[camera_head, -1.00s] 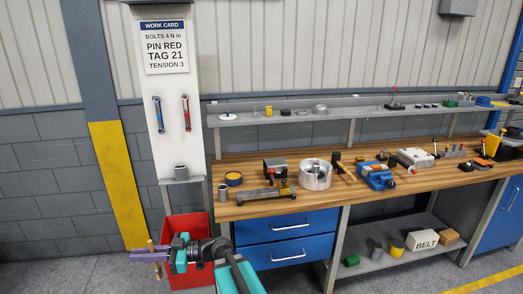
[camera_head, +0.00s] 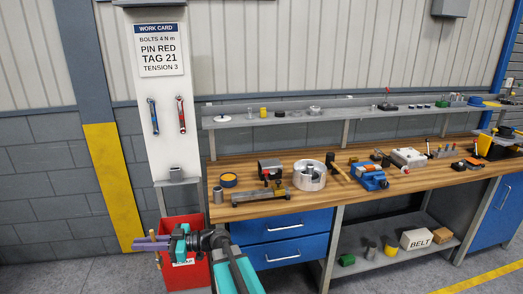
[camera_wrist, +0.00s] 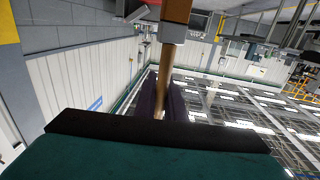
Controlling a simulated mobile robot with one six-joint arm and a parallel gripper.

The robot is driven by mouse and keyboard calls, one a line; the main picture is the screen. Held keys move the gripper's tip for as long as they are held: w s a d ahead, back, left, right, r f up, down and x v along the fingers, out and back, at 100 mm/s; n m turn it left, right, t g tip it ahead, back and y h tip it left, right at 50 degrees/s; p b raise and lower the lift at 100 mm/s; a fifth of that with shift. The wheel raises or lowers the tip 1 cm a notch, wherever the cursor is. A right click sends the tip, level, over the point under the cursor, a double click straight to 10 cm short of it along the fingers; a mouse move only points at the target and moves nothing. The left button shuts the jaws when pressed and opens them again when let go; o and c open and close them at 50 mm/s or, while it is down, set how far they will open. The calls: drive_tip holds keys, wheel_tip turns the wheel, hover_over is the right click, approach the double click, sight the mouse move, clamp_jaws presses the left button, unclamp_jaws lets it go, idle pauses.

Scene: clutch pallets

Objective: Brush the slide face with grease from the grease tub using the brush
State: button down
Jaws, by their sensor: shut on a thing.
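My gripper (camera_head: 152,244), with purple fingers, is left of the bench, above the red bin. It is shut on the brush (camera_head: 158,260). In the wrist view the brush (camera_wrist: 163,75) has a wooden handle between the fingers, and a grey band and brown end at the top edge. The slide (camera_head: 258,198) looks like the long grey metal bar at the bench's front edge. Whether grease is on the brush or the slide cannot be told.
The red bin (camera_head: 183,270) is below my gripper. Floor at left is clear.

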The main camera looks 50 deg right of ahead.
drive_tip(key=w+d+r+m+t+h+p, duration=0.1)
drive_tip(key=w+d+r, duration=0.1)
drive_tip(key=d, duration=0.6)
drive_tip(key=w+d+r+m+t+h+p, duration=0.1)
drive_tip(key=w+d+r, duration=0.1)
drive_tip(key=d, duration=0.6)
drive_tip(key=s+d+r+m+t+h+p, duration=0.1)
drive_tip(key=d+r+h, duration=0.1)
drive_tip(key=d, duration=1)
drive_tip(key=s+d+r+m+t+h+p, duration=0.1)
drive_tip(key=d+r, duration=0.4)
drive_tip(key=d, duration=0.8)
drive_tip(key=s+d+r+m+t+h+p, duration=0.2)
drive_tip(key=d+r+m+h, duration=0.1)
drive_tip(key=d, duration=1)
drive_tip(key=shift+r+h+p, duration=0.4)
drive_tip(key=shift+r+h, duration=0.1)
